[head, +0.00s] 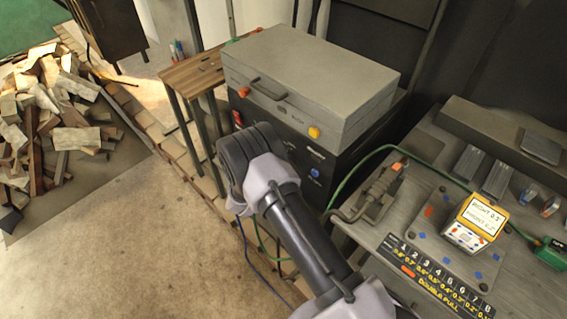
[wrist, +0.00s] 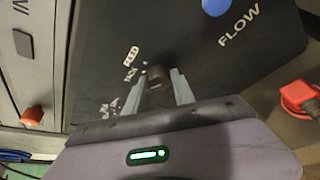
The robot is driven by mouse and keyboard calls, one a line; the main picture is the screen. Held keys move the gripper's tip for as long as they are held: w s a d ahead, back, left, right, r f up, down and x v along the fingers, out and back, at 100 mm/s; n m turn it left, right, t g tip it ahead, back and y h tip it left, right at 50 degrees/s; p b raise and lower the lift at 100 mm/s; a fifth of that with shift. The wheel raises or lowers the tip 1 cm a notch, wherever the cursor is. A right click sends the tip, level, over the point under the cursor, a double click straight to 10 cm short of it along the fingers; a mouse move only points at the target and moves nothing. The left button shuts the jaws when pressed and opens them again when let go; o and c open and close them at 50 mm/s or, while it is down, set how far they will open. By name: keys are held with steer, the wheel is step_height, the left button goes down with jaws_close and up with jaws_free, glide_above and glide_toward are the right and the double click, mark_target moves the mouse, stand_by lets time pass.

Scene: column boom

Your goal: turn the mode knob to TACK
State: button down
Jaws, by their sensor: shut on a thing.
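The mode knob (wrist: 157,79) is a small dark knob on the black panel (wrist: 105,45) in the wrist view. My gripper (wrist: 161,74) is shut on it, with one grey finger on each side. White lettering stands left of the knob, partly behind the left finger. I cannot read it surely, nor tell which mark the knob points to. In the head view, my arm hides the gripper and the mode knob in front of the dark machine front (head: 300,150).
A blue knob (wrist: 215,5) sits above the FLOW label; it also shows in the head view (head: 315,172). A green cable (head: 350,175) runs beside the right workbench (head: 385,245). Wood scraps (head: 65,110) lie at left; the floor between is clear.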

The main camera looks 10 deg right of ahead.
steer(key=shift+f+m+t+b, duration=0.15)
steer(key=shift+m+t+b, duration=0.15)
steer(key=shift+m+b, duration=0.3)
stand_by(0.3)
steer(key=c, duration=1.1)
jaws_free()
steer(key=shift+o, duration=0.2)
steer(key=p+v, duration=0.4)
steer(key=v, duration=1.3)
steer(key=shift+s+p, duration=0.3)
steer(key=shift+p, duration=0.1)
